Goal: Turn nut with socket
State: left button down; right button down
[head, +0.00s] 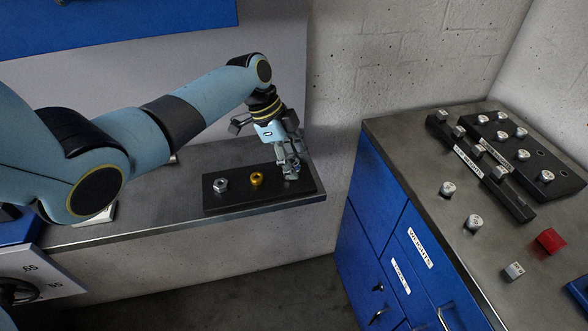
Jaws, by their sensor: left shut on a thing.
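My left gripper (290,168) points down over the right end of a black base plate (238,201) on the grey bench. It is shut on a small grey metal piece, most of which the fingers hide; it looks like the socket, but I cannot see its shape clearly. I cannot tell whether the piece touches the plate. Left of the gripper, a brass nut-like ring (257,179) sits on the plate. A silver hex nut (220,185) sits farther left on it. My right gripper is not in view.
A blue cabinet with a grey top (415,150) stands at the right. It carries black racks (519,208) with small silver weights, several loose weights and a red piece (549,241). A floor gap separates cabinet and bench (150,213). A concrete wall stands behind.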

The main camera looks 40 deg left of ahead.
pick_arm(q)
jog(key=shift+r+m, duration=0.1)
jog(key=shift+m, duration=0.2)
